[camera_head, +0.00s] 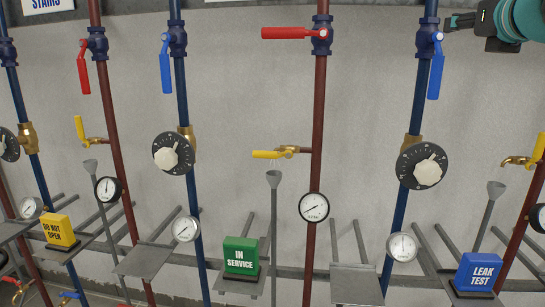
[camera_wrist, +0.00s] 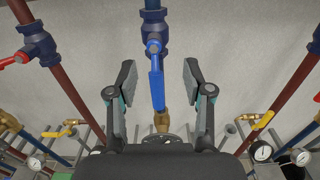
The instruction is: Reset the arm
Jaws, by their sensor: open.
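My gripper (camera_head: 462,21) shows at the top right of the head view, close to the right side of a blue lever valve. In the wrist view my gripper (camera_wrist: 159,78) is open, with its two dark fingers spread apart. A blue lever (camera_wrist: 157,82) hangs straight down and appears between the fingers, touching neither. How far it lies beyond the fingertips I cannot tell. In the head view this seems to be the right blue lever (camera_head: 436,68), on a blue pipe. Nothing is held in the fingers.
A red lever (camera_head: 287,33) sticks out horizontally left of its red pipe. Another blue lever (camera_head: 165,66) and red lever (camera_head: 83,72) hang down. Below are dials (camera_head: 422,165), gauges (camera_head: 314,207) and shelves with yellow, green (camera_head: 241,255) and blue sign blocks (camera_head: 479,272).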

